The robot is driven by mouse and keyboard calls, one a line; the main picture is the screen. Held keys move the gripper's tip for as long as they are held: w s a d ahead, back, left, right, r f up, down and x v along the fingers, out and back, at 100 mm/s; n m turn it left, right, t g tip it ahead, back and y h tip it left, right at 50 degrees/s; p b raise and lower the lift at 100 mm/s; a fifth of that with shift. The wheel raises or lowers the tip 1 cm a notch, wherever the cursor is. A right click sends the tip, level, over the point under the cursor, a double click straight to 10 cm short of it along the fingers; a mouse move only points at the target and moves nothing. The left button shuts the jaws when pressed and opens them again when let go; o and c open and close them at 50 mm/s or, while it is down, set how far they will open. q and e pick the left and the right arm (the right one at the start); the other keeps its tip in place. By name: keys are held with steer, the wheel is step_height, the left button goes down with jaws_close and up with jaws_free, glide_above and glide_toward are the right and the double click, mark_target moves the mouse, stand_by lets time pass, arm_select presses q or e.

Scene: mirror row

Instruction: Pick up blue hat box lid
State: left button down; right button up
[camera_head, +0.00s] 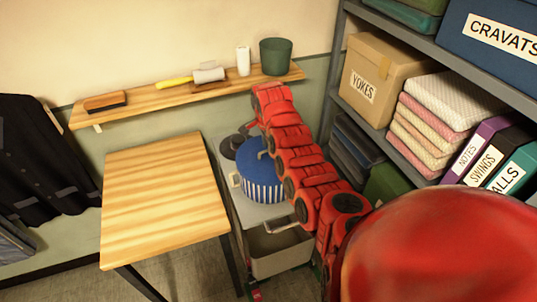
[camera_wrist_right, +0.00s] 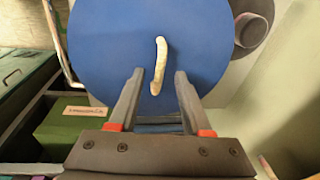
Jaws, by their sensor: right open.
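The blue hat box lid (camera_head: 249,165) sits on a blue-and-white striped round hat box (camera_head: 262,192) on a grey cart. In the right wrist view the lid (camera_wrist_right: 110,45) fills the upper middle as a flat blue disc. It has a cream curved handle (camera_wrist_right: 158,62). My right gripper (camera_wrist_right: 160,77) is open, with the handle showing between its fingertips; I cannot tell whether they touch it. In the head view my red right arm reaches past the box, and the right gripper (camera_head: 254,131) shows only in part above the lid. My left gripper is not in view.
A dark hat (camera_head: 230,146) lies beside the box. A bare wooden table (camera_head: 165,200) stands to the left. A wall shelf (camera_head: 150,104) holds a brush, a yellow-handled tool, a white cylinder and a green pot. Loaded shelving (camera_head: 430,30) stands close on the right. A grey bin (camera_head: 278,255) sits below.

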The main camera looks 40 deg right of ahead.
steer(key=shift+d+f, duration=0.1)
steer(key=shift+f, duration=0.5)
jaws_close()
stand_by(1.1)
